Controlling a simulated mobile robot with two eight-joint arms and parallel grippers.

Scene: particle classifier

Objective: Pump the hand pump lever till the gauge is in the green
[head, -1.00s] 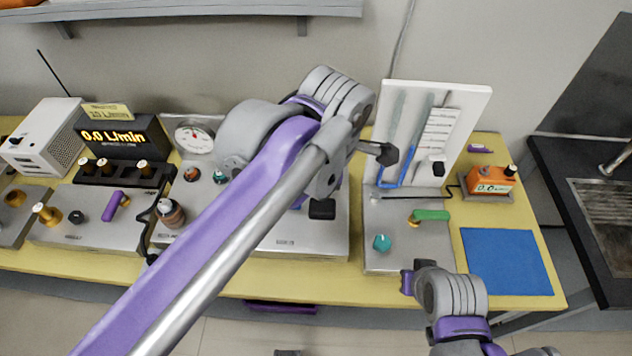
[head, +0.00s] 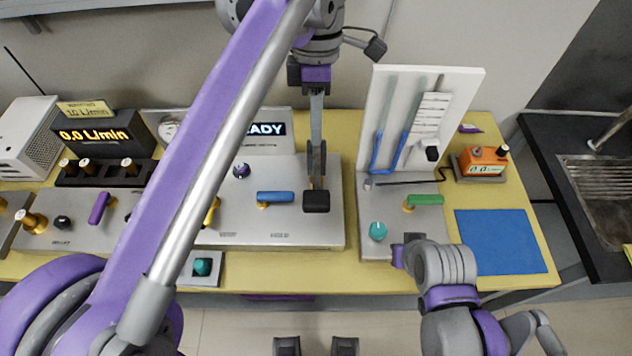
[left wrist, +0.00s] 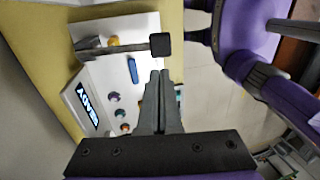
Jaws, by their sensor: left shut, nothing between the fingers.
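The hand pump lever shows its black grip (head: 316,201) at the front of the middle panel. In the left wrist view the lever's bar and black grip (left wrist: 160,44) lie just beyond my fingertips, with a small gap. My left gripper (head: 316,145) reaches down above the lever, and its fingers partly hide the bar. In the left wrist view the fingers (left wrist: 160,75) are shut and empty. The round white gauge (head: 168,128) is mostly hidden behind my left arm, and its needle cannot be read. My right gripper (head: 402,254) is low at the bench front, its fingers unclear.
A blue handle (head: 275,197) lies left of the grip. A lit READY display (head: 268,129) stands behind. To the right are a white tube board (head: 460,95), a green handle (head: 426,199), an orange meter (head: 484,162) and a blue mat (head: 502,242). A flow meter (head: 97,134) stands left.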

